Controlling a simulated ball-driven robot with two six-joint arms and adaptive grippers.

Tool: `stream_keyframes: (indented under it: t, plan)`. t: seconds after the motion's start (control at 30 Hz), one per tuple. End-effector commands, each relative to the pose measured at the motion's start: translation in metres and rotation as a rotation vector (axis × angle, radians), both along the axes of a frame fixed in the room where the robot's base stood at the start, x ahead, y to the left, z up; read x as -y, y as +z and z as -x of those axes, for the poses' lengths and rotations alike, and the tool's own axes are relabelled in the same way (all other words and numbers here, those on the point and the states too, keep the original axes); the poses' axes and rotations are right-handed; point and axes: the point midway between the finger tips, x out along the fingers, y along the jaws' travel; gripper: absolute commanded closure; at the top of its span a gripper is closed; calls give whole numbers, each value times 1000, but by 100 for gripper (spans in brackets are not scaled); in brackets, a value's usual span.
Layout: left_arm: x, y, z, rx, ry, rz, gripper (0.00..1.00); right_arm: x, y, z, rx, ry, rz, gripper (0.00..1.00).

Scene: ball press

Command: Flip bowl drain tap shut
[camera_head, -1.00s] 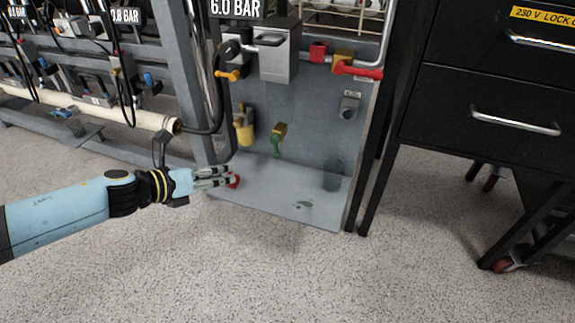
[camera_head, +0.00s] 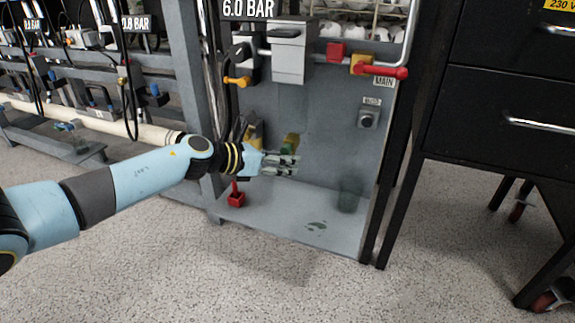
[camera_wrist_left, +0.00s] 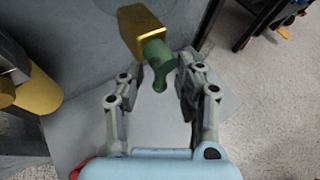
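A tap with a brass body and a green handle (camera_head: 289,143) is mounted low on the grey panel. No readable label shows which tap drains the bowl. My left gripper (camera_head: 283,164) is at this tap and partly hides its handle in the head view. In the left wrist view, the fingers of my left gripper (camera_wrist_left: 160,66) are spread, one on each side of the green handle (camera_wrist_left: 158,62), which points down from the brass body (camera_wrist_left: 140,28). Contact with the handle is not clear. My right gripper is not in view.
A red tap (camera_head: 236,196) sits below my left wrist. A yellow fitting (camera_wrist_left: 38,92) is left of the green tap. Higher up are an orange lever (camera_head: 238,82) and a red MAIN lever (camera_head: 381,70).

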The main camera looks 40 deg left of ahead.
Motion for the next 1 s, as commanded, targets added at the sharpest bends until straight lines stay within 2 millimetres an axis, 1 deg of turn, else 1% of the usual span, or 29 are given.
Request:
stream_keyframes:
  t: [0.1,0.4,0.67,1.0]
  plan:
    - [3,-4,-7,-1,-1,1,66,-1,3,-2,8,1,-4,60]
    - [4,-4,-9,-1,-1,0,66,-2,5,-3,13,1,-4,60]
    - [4,-4,-9,0,-1,0,100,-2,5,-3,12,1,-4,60]
    - [4,-4,-9,0,0,0,100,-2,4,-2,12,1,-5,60]
